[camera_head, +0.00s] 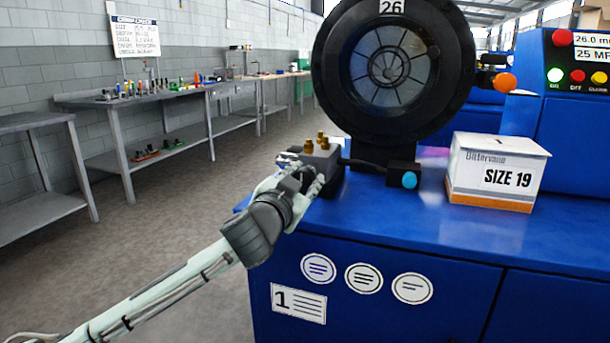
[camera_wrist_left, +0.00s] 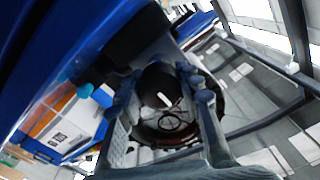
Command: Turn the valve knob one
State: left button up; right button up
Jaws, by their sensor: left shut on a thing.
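My left gripper (camera_head: 300,178) reaches in from the left to the grey valve block (camera_head: 326,160) at the front left corner of the blue machine. In the left wrist view, its two fingers (camera_wrist_left: 165,100) stand on either side of a dark round knob (camera_wrist_left: 158,82) with a white mark, and the gripper is shut on it. In the head view the gripper hides the knob. Brass fittings (camera_head: 321,141) stand on top of the block. My right gripper is not in view.
The blue machine (camera_head: 400,240) carries a large black crimper head (camera_head: 435,60) marked 26. A box (camera_head: 496,172) labelled SIZE 19 stands on its top at the right. A blue-ended black part (camera_head: 409,180) sits beside the block. The floor (camera_head: 180,230) at left is clear.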

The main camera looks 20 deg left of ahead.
pick_arm(q)
jog(key=o, duration=1.2)
jog(key=shift+c, duration=0.2)
jog(key=s, duration=1.2)
jog(key=shift+a, duration=0.25)
jog(key=a+f+g, duration=0.1)
jog(key=f, duration=0.4)
jog(key=w+a+f+n+g+y, duration=0.1)
jog(key=f, duration=0.4)
jog(key=a+f+g, duration=0.1)
jog(key=f, duration=0.4)
jog(key=shift+w+a+n+g+y, duration=0.2)
jog(key=shift+a+n+g+y, duration=0.1)
jog(key=shift+a+n+y, duration=0.1)
jog(key=s+a+f+n+g, duration=0.15)
jog(key=s+f+g, duration=0.35)
jog(key=f, duration=1)
jog(key=s+a+f+g, duration=0.25)
jog(key=s+f, duration=0.55)
jog(key=f, duration=0.6)
jog(key=s+d+f+g, duration=0.1)
jog(key=s+f+g, duration=0.3)
jog(key=s+f, duration=0.7)
jog(key=shift+s+f+n, duration=0.35)
jog(key=shift+s+f, duration=0.05)
jog(key=shift+s, duration=0.8)
